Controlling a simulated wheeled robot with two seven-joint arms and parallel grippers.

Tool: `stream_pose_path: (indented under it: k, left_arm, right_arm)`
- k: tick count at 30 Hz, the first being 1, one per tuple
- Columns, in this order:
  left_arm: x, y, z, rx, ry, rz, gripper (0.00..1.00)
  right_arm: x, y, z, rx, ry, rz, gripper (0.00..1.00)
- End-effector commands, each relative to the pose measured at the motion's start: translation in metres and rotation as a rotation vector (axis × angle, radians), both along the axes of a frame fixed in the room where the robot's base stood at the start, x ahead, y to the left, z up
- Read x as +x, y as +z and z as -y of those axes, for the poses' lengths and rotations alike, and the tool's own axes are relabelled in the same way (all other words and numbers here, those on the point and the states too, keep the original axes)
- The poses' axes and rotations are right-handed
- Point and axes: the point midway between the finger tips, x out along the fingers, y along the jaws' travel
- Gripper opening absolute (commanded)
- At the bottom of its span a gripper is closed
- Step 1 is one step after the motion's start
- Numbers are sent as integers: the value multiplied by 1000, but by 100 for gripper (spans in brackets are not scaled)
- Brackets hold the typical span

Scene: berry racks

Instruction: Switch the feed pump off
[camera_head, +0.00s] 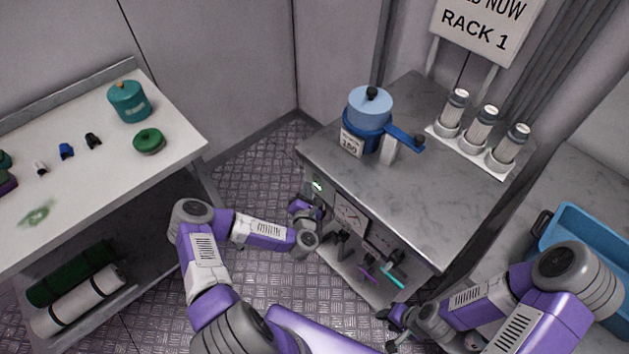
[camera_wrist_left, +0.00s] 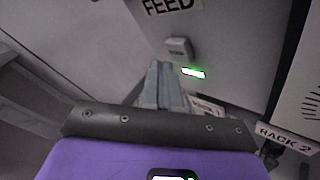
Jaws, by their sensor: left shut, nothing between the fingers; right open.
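In the left wrist view, a small grey switch (camera_wrist_left: 179,48) sits on the cabinet's front panel, below a label reading FEED (camera_wrist_left: 168,6). A green lamp (camera_wrist_left: 193,72) glows just below the switch. It also shows in the head view (camera_head: 318,185). My left gripper (camera_wrist_left: 158,70) is shut and empty, its fingertips pointing at the panel just below and left of the switch; I cannot tell whether they touch. In the head view my left gripper (camera_head: 306,205) is at the cabinet's front left. My right gripper (camera_head: 387,316) is open at the cabinet's lower front.
A gauge (camera_head: 350,212) and valve handles are on the cabinet front, with a RACK 2 label (camera_wrist_left: 287,137) nearby. A white table (camera_head: 100,185) stands left; a blue tray (camera_head: 590,235) is right.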

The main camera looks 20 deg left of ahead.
Motion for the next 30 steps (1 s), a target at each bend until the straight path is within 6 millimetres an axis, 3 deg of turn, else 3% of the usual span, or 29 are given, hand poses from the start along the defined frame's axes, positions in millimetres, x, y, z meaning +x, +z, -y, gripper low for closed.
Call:
stream_pose_path:
  k: [30]
  left_arm:
    - [10, 0, 4, 0, 1, -1, 0]
  right_arm:
    - [0, -1, 0, 0, 0, 0, 43]
